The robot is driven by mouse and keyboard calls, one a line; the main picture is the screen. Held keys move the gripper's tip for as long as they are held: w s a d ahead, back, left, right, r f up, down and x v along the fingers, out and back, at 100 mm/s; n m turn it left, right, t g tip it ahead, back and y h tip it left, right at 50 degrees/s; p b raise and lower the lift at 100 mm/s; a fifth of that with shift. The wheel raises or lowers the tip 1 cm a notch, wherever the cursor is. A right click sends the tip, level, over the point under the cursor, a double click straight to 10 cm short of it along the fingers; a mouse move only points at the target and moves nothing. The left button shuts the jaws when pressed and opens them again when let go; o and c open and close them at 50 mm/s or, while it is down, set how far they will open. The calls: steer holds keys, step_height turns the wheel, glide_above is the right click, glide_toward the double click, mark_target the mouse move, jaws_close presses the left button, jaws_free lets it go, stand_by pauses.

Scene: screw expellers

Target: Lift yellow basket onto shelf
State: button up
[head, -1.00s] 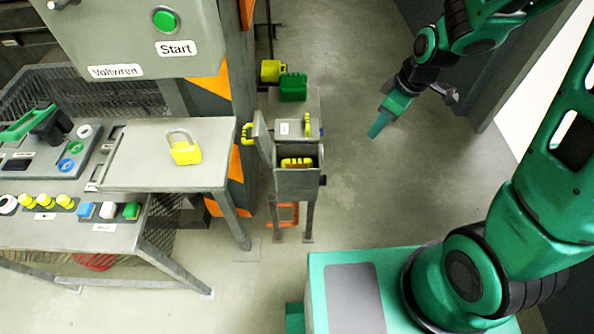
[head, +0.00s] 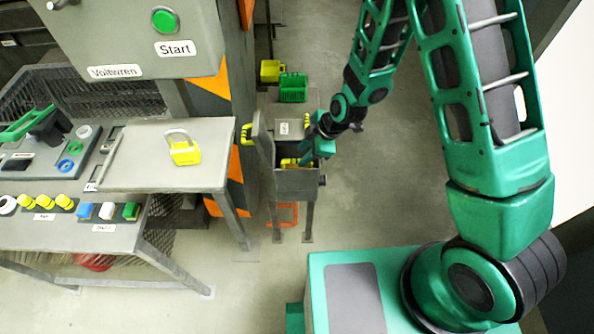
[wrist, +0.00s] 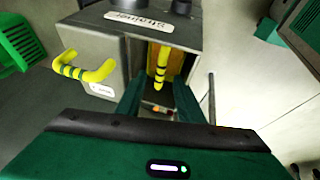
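A grey metal box on legs (head: 297,183) stands at the middle of the head view with its lid or door raised on the left. A yellow object (head: 289,162), possibly the yellow basket, is inside it, partly hidden by my gripper (head: 308,156). In the wrist view a yellow bar with dark stripes (wrist: 161,66) shows in the box opening, in front of yellow-orange surfaces. My gripper (wrist: 158,108) is open, with its green fingers apart at the opening, the bar ahead between them. Contact cannot be told. Another yellow container (head: 271,70) stands farther back.
A green basket (head: 293,90) stands behind the box. A yellow handle (wrist: 85,68) sticks out from the box's door at left in the wrist view. A grey table (head: 140,158) with a yellow padlock (head: 184,152) is at left. The floor right of the box is clear.

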mark_target(298, 160)
steer(key=shift+x, duration=3.1)
jaws_close()
